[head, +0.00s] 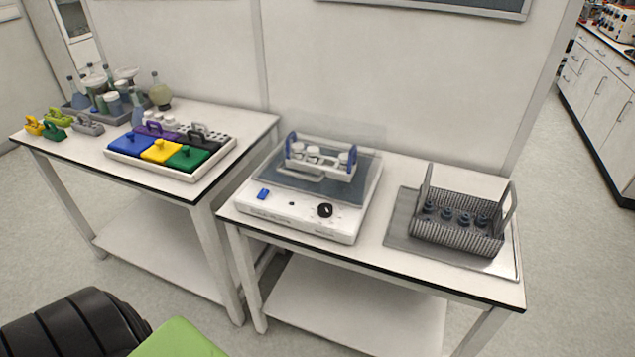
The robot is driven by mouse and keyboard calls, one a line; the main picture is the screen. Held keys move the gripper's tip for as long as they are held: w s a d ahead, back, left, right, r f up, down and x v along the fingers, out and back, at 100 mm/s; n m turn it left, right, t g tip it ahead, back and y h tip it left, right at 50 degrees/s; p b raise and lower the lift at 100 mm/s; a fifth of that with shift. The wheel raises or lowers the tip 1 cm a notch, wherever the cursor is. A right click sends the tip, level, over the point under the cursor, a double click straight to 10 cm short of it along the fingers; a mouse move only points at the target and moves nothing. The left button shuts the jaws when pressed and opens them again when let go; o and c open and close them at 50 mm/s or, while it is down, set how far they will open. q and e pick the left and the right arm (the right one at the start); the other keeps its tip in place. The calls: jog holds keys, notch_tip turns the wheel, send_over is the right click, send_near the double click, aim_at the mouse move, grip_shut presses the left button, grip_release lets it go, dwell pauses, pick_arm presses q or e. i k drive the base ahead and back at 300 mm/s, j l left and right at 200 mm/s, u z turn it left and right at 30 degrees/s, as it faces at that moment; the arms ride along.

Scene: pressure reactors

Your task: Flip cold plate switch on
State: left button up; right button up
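The cold plate (287,214) is a white box with a dark grey top plate, standing on the right-hand table. A small blue rocker switch (263,193) is on the left of its sloped front panel. Whether the switch is on or off is too small to tell. A black knob (325,210) is on the right of the same panel, with a small dark dot between them. A rack with blue ends and white-capped vials (313,152) sits on the top plate. Neither of my grippers is in view.
A metal basket (455,239) with several dark-capped bottles stands on a grey tray (397,230) to the right. The left table (70,147) holds coloured blocks and glassware. A gap separates the tables. The strip in front of the cold plate is clear.

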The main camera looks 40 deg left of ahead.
aim_at(263, 193)
jog(key=u, duration=1.45)
jog(key=j, duration=0.05)
